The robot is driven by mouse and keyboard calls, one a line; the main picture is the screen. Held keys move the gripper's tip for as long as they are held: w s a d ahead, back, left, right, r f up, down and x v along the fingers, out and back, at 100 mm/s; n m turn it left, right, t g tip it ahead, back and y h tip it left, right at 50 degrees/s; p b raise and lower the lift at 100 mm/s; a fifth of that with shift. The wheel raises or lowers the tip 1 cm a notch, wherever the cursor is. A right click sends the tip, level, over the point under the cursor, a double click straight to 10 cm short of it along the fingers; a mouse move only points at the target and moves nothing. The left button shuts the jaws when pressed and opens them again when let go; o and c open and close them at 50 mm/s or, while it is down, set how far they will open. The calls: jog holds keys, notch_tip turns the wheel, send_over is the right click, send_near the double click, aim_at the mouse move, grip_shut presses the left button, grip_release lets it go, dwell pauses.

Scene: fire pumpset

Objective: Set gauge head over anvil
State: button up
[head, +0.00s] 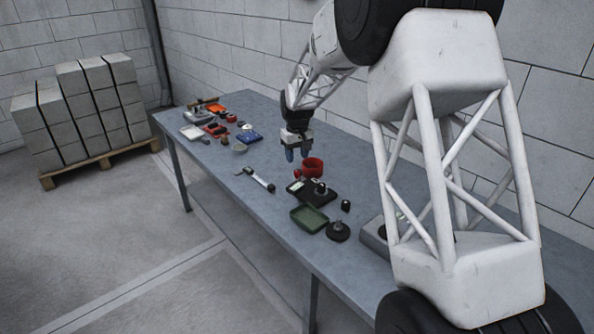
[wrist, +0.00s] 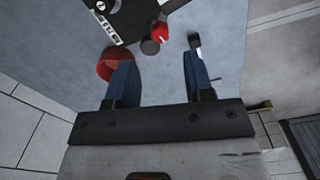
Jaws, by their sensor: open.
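A black plate (head: 307,188) with a round fitting on top lies on the table; in the wrist view part of it (wrist: 116,20) shows at the top left, with a pale marked strip. It looks like the gauge stand, but I cannot tell which part is the gauge head or the anvil. A small red piece (wrist: 160,32) and a grey round piece (wrist: 150,47) lie beside it. My gripper (head: 297,155) is above the table behind the plate, its blue fingers pointing down. In the wrist view my gripper (wrist: 157,75) is open with nothing between its fingers.
A red cup (head: 313,167) stands close to my gripper. A silver bar-like tool (head: 258,180) lies left of it. A green tray (head: 309,218), a black round-based piece (head: 338,231) and a small black cylinder (head: 346,205) are nearer. Several items crowd the table's far end.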

aim_at(297, 172)
jog(key=shift+f, duration=3.2)
grip_shut()
